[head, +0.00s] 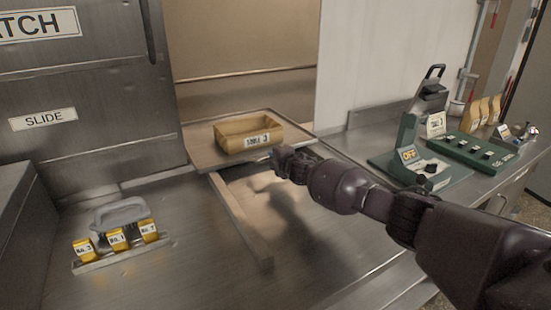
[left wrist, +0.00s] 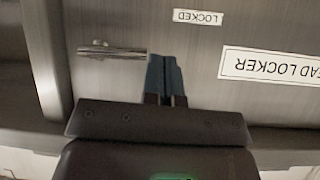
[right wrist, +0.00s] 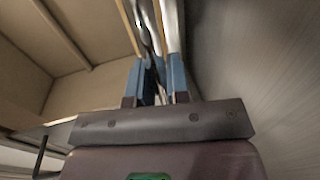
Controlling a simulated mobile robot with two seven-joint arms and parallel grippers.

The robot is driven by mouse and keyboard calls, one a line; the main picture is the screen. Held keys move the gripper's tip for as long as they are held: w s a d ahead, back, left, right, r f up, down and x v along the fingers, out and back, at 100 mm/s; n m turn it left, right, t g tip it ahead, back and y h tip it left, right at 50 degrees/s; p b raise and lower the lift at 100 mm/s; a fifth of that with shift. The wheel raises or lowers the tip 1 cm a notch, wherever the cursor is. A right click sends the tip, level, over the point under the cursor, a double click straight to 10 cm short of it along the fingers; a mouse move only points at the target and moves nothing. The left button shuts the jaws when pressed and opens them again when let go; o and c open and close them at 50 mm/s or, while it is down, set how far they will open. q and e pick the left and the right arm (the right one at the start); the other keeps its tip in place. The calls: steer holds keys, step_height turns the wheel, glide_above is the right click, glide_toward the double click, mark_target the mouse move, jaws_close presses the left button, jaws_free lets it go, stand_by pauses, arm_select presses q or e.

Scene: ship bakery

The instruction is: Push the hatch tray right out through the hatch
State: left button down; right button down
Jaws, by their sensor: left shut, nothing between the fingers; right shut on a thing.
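The hatch tray (head: 203,154) is a flat metal tray with a raised rim, lying in the hatch opening (head: 240,50) at the back. A tan box (head: 249,134) with a white label sits on it. My right gripper (head: 284,162) is at the tray's near edge. In the right wrist view my right gripper (right wrist: 154,80) is shut on a shiny metal bar (right wrist: 150,25), seemingly part of the tray; the exact contact is partly hidden. My left gripper (left wrist: 165,75) is shut and empty in front of a grey locker panel (left wrist: 200,50), outside the head view.
A rail (head: 241,222) runs along the counter towards me from under the tray. A rack of yellow-labelled blocks (head: 117,240) with a grey handle stands at the left. A green scale (head: 425,165) and a green board (head: 478,150) stand at the right. The sliding hatch door (head: 85,100) is on the left.

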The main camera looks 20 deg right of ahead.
steer(key=c, duration=1.5)
jaws_free()
steer(key=shift+r, duration=0.25)
steer(key=o, duration=0.4)
steer(key=shift+w+f, duration=0.2)
steer(key=shift+w, duration=0.1)
arm_select(q)
steer(key=shift+w, duration=0.35)
arm_select(e)
steer(key=shift+s, duration=0.1)
arm_select(q)
steer(key=shift+s, duration=0.15)
arm_select(e)
steer(key=shift+s, duration=0.1)
steer(key=shift+s+r, duration=0.1)
steer(key=shift+s, duration=0.15)
arm_select(q)
steer(key=r+p, duration=0.3)
steer(key=r, duration=0.1)
steer(key=shift+w, duration=0.35)
arm_select(e)
steer(key=v, duration=1)
arm_select(q)
steer(key=shift+s+f, duration=0.15)
arm_select(e)
steer(key=shift+s+d, duration=0.1)
